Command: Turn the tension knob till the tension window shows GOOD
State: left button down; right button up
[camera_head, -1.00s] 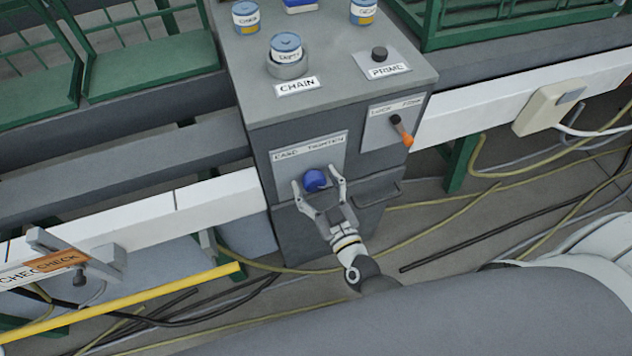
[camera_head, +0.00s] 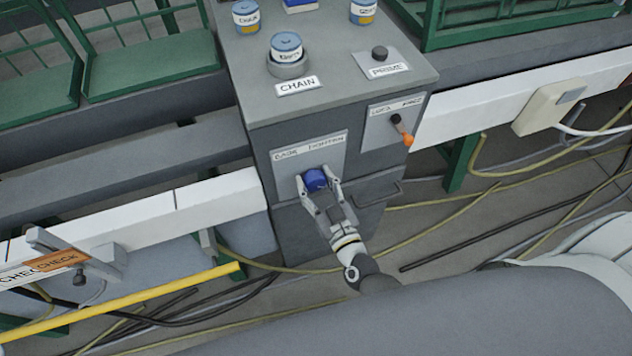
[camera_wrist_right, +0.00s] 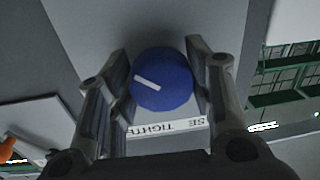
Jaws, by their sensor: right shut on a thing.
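The blue tension knob (camera_head: 315,180) sits on a light plate on the front of the grey cabinet (camera_head: 262,215). In the right wrist view the knob (camera_wrist_right: 162,82) is round, with a white pointer mark slanting across its left part. My right gripper (camera_head: 318,186) is shut on the knob, one finger on each side; its fingers also show in the right wrist view (camera_wrist_right: 160,90). A label above the knob (camera_head: 310,145) is too blurred to read surely. I cannot make out a tension window showing GOOD. My left gripper is not in view.
An orange-tipped lever (camera_head: 403,133) is on the cabinet's front, right of the knob, above a handle (camera_head: 378,194). On top are a PRIME button (camera_head: 379,53), a can (camera_head: 286,46) in a holder by the CHAIN label (camera_head: 297,86), and other cans. Cables cross the floor.

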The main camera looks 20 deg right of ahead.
jog(key=m, duration=0.3)
jog(key=shift+m, duration=0.3)
jog(key=shift+a+m+t+b, duration=0.1)
jog(key=shift+m+t+b, duration=0.25)
jog(key=shift+m, duration=1.55)
jog(key=o, duration=1)
jog(key=shift+s, duration=0.2)
jog(key=s, duration=0.7)
jog(key=s+d, duration=0.1)
jog(key=s, duration=0.3)
jog(key=shift+s+f, duration=0.3)
